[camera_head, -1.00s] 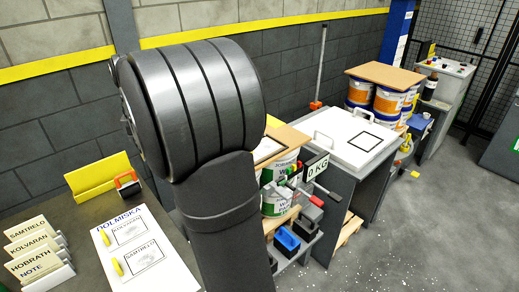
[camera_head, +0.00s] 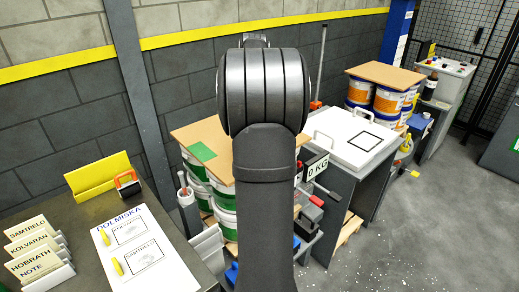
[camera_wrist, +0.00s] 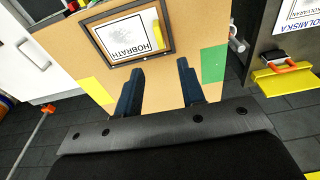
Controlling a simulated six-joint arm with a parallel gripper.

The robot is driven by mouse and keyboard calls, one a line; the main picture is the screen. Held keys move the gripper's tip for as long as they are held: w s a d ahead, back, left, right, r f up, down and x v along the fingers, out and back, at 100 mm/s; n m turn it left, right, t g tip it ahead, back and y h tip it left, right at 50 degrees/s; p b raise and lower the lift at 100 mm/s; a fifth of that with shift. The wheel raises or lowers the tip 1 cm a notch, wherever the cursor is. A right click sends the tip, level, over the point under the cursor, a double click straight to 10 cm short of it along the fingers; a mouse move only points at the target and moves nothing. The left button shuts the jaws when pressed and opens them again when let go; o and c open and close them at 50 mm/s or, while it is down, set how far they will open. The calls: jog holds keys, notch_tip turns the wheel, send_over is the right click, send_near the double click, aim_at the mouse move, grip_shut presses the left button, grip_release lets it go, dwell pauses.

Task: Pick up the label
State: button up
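In the wrist view, a white label (camera_wrist: 134,37) reading HOBRATH lies inside a black frame (camera_wrist: 172,42) on a brown board (camera_wrist: 207,32). My gripper (camera_wrist: 159,66) has two dark blue fingers spread apart with only bare board visible between them. The fingers point toward the framed label, and their tips appear just short of its edge; I cannot tell their height above the board. In the head view, the board (camera_head: 185,134) shows on a stack of pails, while my arm hides the label and gripper.
Cards in a holder (camera_head: 37,250) and a DOLMISKA sheet (camera_head: 145,255) with two framed labels lie on the left table. A yellow stand (camera_head: 98,178) is behind them. A scale cabinet (camera_head: 350,140) stands right of the stack. A green patch (camera_head: 202,151) marks the board.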

jog(key=f, duration=0.8)
jog(key=w+a+f, duration=0.1)
jog(key=f, duration=0.3)
jog(key=shift+f, duration=0.35)
jog(key=shift+c, duration=0.3)
grip_shut()
